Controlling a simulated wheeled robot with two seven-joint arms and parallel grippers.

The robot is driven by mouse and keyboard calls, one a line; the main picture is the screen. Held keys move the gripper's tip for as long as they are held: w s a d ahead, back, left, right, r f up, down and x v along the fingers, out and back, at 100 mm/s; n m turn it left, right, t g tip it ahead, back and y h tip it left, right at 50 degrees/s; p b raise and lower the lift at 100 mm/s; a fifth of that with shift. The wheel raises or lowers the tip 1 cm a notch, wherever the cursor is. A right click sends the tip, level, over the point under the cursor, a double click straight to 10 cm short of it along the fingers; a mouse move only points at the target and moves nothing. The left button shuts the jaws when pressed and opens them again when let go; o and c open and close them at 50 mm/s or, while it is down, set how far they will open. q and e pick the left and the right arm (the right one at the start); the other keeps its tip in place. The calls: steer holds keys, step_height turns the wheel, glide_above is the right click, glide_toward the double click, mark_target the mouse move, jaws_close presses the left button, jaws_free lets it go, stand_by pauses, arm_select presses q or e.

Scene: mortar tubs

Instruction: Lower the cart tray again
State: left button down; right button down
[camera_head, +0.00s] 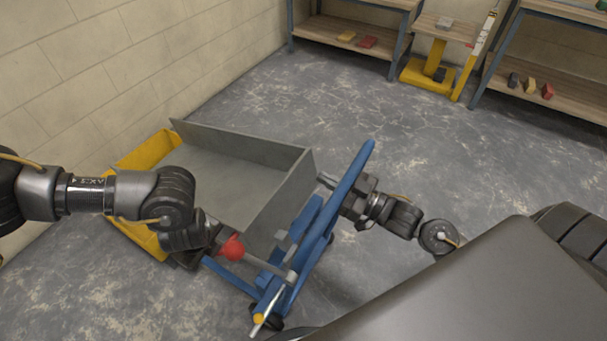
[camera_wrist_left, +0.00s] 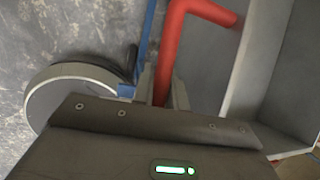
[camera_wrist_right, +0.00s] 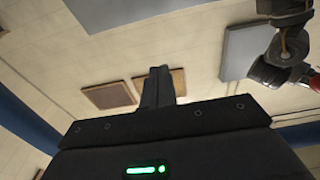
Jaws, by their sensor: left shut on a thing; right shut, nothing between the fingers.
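Shelves (camera_head: 350,32) with small blocks and a yellow stand (camera_head: 428,75) are at the back. The grey floor between them and the cart is clear.

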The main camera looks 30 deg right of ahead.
arm_select(q)
steer(key=shift+w+a+r, duration=0.1)
steer(key=shift+w, duration=0.1)
arm_select(e)
steer(key=w+a, duration=0.1)
steer(key=w, duration=0.1)
steer(key=w+a+f, duration=0.1)
steer(key=w+a, duration=0.1)
steer(key=w, duration=0.1)
steer(key=w+a, duration=0.2)
steer(key=shift+w+f, duration=0.3)
steer(key=shift+f, duration=0.05)
steer(key=shift+s+f, duration=0.15)
steer(key=shift+f, duration=0.45)
